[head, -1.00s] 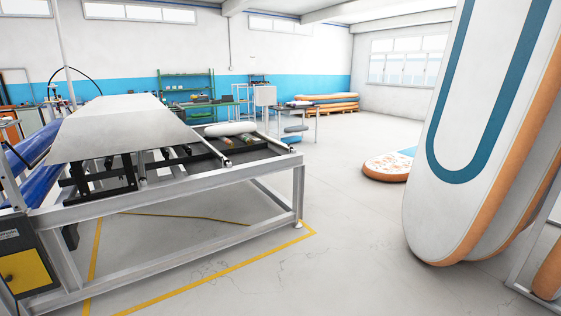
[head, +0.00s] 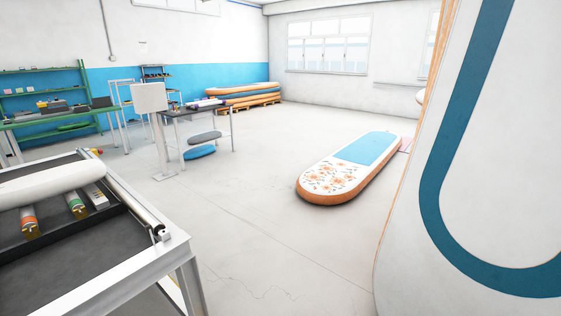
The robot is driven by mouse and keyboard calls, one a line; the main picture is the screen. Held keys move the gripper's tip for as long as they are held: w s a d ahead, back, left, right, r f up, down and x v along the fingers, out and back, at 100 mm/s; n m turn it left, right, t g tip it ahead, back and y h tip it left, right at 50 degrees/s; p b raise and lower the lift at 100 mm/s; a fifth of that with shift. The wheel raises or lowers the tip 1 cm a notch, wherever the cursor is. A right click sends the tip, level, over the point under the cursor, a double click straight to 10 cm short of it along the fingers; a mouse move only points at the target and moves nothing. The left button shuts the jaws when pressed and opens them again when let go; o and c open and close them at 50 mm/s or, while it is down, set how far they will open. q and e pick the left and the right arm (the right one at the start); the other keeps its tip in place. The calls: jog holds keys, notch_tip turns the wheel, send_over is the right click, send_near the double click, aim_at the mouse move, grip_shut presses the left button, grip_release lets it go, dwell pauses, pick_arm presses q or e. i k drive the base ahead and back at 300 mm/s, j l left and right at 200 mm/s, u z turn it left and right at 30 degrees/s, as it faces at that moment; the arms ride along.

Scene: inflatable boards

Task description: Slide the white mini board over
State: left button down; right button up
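A white mini board (head: 52,184) with a rounded end lies on the end of a metal-framed machine table (head: 130,258) at the lower left. Its left part is cut off by the picture edge. It rests above a dark bed, close to a roller (head: 138,208). Several bottles or tubes with coloured labels, one of them orange (head: 30,222) and one green (head: 76,205), lie partly under its near edge. Neither of my grippers shows in the head view.
A large white board (head: 400,210) with a blue stripe stands close on the right. A floral board (head: 350,168) lies on the floor ahead. A small table (head: 210,107) has grey and blue boards beneath it. The floor between is clear.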

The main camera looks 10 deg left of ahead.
aim_at(30, 188)
jog(key=i+u, duration=0.15)
jog(key=i, duration=0.4)
jog(key=i+u, duration=0.1)
jog(key=i, duration=0.45)
jog(key=i+u, duration=0.15)
jog(key=i, duration=0.4)
jog(key=i+l+u, duration=0.1)
jog(key=i, duration=0.45)
jog(key=i+l+u, duration=0.15)
jog(key=i, duration=0.4)
jog(key=i+l+u, duration=0.1)
jog(key=i+l, duration=0.15)
jog(key=i, duration=0.3)
jog(key=i+j+u, duration=0.2)
jog(key=i+u, duration=0.7)
jog(key=i+l+u, duration=0.1)
jog(key=i+u, duration=0.35)
